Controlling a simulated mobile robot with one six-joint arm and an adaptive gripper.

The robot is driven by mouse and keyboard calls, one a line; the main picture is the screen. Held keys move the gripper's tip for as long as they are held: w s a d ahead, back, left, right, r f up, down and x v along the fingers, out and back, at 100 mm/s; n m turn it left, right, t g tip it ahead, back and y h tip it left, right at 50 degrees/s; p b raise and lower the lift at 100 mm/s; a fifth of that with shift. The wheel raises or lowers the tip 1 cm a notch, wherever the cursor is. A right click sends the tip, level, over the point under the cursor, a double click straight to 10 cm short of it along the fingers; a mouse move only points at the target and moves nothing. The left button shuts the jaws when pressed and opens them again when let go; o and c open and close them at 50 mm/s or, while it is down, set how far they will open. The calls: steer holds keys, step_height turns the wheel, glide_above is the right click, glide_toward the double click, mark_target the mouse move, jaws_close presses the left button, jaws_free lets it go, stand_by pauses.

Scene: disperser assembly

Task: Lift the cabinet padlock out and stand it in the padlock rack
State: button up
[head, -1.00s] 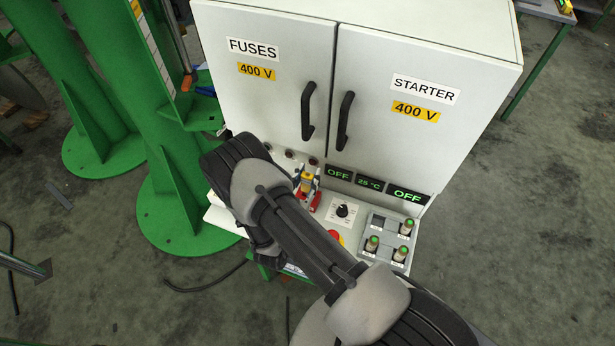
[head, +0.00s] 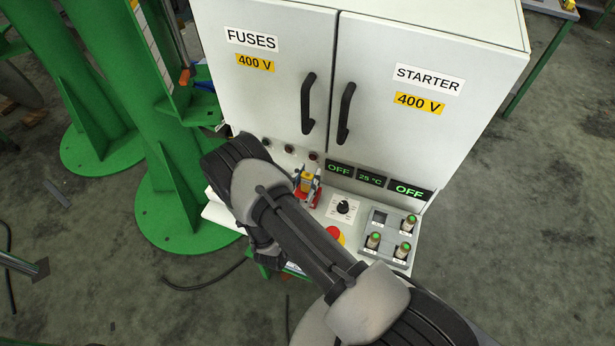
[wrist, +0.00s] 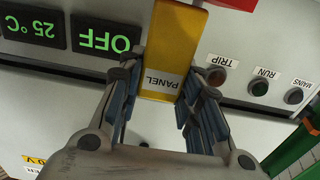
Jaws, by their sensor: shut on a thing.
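In the wrist view a yellow padlock-like block (wrist: 172,42) with a white label reading PANEL, upside down, sits between my fingertips. My gripper (wrist: 163,78) is shut on its two sides. In the head view the yellow block (head: 306,183) shows small between the fingers of my gripper (head: 309,181), over a red part (head: 305,197) on the console. I cannot tell whether it touches that part.
The white cabinet (head: 390,60) stands behind the console. A rotary knob (head: 343,207), a red button (head: 335,234) and a grey panel (head: 380,245) with several green-topped cylinders lie to the right. Indicator lamps (wrist: 260,88) are close beside my fingers. A green column (head: 175,150) stands left.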

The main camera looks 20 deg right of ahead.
steer(key=shift+f, duration=0.35)
steer(key=o, duration=1.2)
steer(key=shift+o, duration=0.2)
steer(key=v, duration=1.2)
steer(key=shift+r, duration=0.1)
